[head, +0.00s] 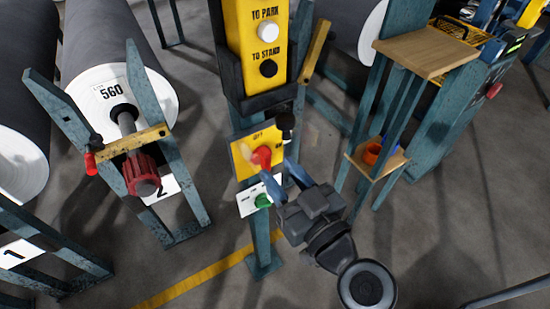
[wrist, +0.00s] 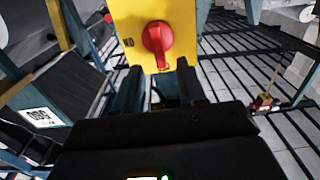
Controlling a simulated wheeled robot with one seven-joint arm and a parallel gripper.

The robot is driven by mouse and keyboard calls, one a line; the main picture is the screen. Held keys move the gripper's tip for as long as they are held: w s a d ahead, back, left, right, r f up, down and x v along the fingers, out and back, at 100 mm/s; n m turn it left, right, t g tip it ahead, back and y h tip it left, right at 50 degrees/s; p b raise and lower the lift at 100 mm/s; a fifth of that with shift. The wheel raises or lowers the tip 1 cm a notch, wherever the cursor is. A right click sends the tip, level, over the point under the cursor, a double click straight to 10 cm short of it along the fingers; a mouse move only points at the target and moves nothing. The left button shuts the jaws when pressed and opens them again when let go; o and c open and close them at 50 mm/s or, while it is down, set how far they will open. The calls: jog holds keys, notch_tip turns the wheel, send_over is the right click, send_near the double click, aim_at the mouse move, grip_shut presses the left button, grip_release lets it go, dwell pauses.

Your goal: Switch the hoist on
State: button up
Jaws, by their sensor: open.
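The hoist switch is a red rotary knob (head: 261,157) on a yellow plate (head: 240,160), fixed to a teal post. In the wrist view the red knob (wrist: 157,42) has its handle pointing down, with a small dark label left of it on the plate. In the head view a label sits above the knob and another to its right, both too small to read surely. My gripper (head: 281,180) is just below and right of the knob. In the wrist view my gripper (wrist: 160,88) has its fingers apart, with nothing between them; the knob is beyond the tips.
Above is a yellow pendant box (head: 258,60) with white and black buttons. A wooden shelf stand (head: 428,53) is at right; a roll labelled 560 (head: 107,90) at left.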

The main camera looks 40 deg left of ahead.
jog(key=x, duration=0.3)
jog(key=shift+w+a, duration=0.1)
jog(key=shift+a, duration=0.1)
grip_shut()
dwell(0.3)
